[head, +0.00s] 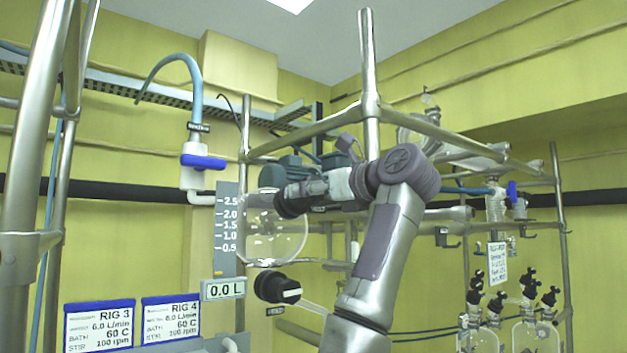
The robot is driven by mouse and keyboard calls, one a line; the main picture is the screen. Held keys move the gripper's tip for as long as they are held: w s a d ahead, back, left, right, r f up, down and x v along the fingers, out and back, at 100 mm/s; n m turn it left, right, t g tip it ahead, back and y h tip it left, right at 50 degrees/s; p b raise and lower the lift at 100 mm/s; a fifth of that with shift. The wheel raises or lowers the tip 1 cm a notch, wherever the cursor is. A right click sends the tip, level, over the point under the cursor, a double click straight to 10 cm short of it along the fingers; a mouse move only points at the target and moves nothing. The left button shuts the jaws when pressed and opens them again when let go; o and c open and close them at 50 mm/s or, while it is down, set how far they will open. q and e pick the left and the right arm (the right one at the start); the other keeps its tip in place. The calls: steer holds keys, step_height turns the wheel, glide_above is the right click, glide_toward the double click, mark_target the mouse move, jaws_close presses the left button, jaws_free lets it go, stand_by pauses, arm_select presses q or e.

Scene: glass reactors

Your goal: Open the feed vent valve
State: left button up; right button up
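A white valve (193,178) with a blue lever handle (203,162) is on the left, under a blue hose and a small dark label too blurred to read for certain. The handle lies horizontal, across the upright valve body. A black knob (278,288) with a white mark sits lower, below the level scale; its label is also unreadable. My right arm rises from the bottom centre and bends left; its dark gripper end (287,203) is in front of the round glass vessel, to the right of and below the blue handle, apart from it. Its fingers cannot be made out. My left gripper is out of view.
A level scale (227,230) and a 0.0 L display (223,290) stand between valve and vessel (275,236). Metal frame tubes (370,70) surround the arm. Another blue-handled valve (511,192) and glassware are at right. RIG 3 (100,326) and RIG 4 (171,322) signs are lower left.

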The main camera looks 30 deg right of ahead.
steer(key=c, duration=1.2)
steer(key=shift+o, duration=0.2)
steer(key=shift+n, duration=0.3)
